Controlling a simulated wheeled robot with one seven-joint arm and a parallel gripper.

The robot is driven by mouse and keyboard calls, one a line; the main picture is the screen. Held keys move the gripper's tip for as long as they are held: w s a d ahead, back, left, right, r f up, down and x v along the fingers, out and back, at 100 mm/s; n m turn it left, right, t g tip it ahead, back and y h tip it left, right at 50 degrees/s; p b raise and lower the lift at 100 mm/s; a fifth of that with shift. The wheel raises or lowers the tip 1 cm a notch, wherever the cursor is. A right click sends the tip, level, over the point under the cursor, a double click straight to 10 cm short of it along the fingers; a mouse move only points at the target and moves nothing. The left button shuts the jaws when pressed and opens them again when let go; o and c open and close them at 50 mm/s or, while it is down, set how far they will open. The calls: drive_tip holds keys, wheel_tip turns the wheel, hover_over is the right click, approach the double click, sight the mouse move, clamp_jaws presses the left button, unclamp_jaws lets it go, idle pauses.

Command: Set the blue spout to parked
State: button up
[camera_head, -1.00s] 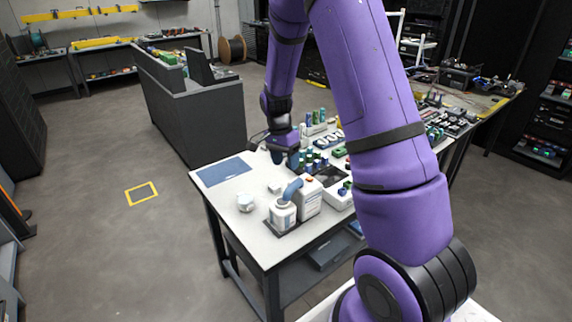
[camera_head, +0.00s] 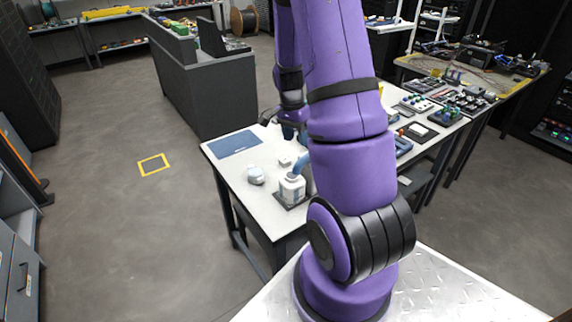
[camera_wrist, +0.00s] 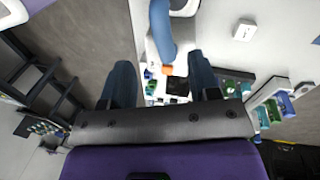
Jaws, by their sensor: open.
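My gripper (camera_wrist: 159,62) is open with nothing held. I cannot tell how far the spout lies beyond the fingertips. In the head view my gripper (camera_head: 290,132) is above the table, behind the bottle.
A white round item (camera_head: 256,175) stands left of the bottle. A blue mat (camera_head: 234,144) lies at the table's far left corner. A small white box (camera_wrist: 244,30) lies right of the spout in the wrist view. My arm hides the table's right part.

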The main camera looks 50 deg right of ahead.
sight(299, 160)
drive_tip(key=f, duration=0.3)
drive_tip(key=s+f, duration=0.1)
drive_tip(key=f, duration=0.6)
drive_tip(key=shift+s+a+f, duration=0.1)
drive_tip(key=shift+s, duration=0.3)
